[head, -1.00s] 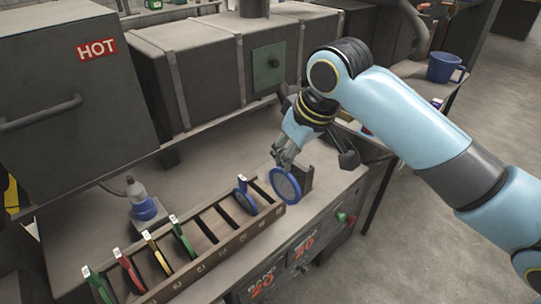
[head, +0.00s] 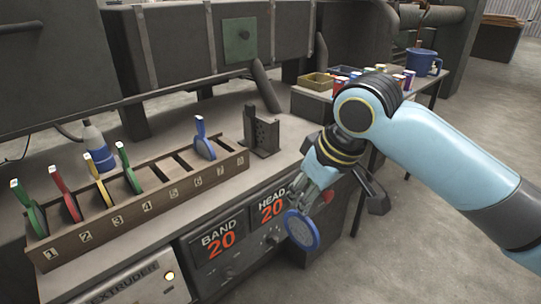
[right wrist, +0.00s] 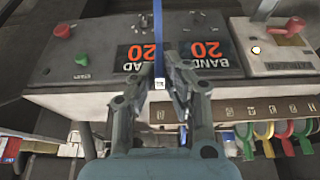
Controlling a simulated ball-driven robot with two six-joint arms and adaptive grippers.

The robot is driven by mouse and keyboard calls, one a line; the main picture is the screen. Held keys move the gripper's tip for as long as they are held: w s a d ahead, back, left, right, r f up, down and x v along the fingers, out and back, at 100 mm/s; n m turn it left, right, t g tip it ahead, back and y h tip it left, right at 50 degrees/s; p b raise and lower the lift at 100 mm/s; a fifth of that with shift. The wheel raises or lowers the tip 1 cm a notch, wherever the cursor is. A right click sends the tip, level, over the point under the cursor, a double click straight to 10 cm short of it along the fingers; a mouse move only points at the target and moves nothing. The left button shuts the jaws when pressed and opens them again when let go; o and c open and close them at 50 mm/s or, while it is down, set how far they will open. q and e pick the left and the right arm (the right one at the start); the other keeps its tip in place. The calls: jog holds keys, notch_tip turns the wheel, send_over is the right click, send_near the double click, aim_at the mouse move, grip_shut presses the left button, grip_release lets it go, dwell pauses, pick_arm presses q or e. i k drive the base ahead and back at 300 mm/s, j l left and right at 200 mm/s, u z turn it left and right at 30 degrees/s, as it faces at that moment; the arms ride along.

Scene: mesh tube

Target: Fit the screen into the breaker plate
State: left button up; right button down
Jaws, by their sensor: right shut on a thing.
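The screen (head: 302,231), a round grey mesh disc with a blue rim, hangs from my right gripper (head: 301,196). The gripper is shut on its blue handle, in front of the bench's front panel. In the right wrist view the screen shows edge-on as a blue strip (right wrist: 158,40) between the fingers (right wrist: 172,78). A dark upright block with small holes (head: 266,134), which looks like the breaker plate, stands on the bench behind and left of the gripper, apart from the screen. My left gripper is out of view.
A wooden rack (head: 150,205) with numbered slots holds several coloured-handled screens, including another blue one (head: 203,140). A spray bottle (head: 98,150) stands behind it. A side table holds a blue mug (head: 421,62), trays and small containers. A red knob (head: 328,196) projects from the front panel.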

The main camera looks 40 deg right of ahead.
aim_at(263, 143)
jog(key=i+z, duration=0.1)
jog(key=z, duration=0.75)
jog(key=i+j+z, duration=0.1)
jog(key=z, duration=0.3)
jog(key=i+j, duration=0.2)
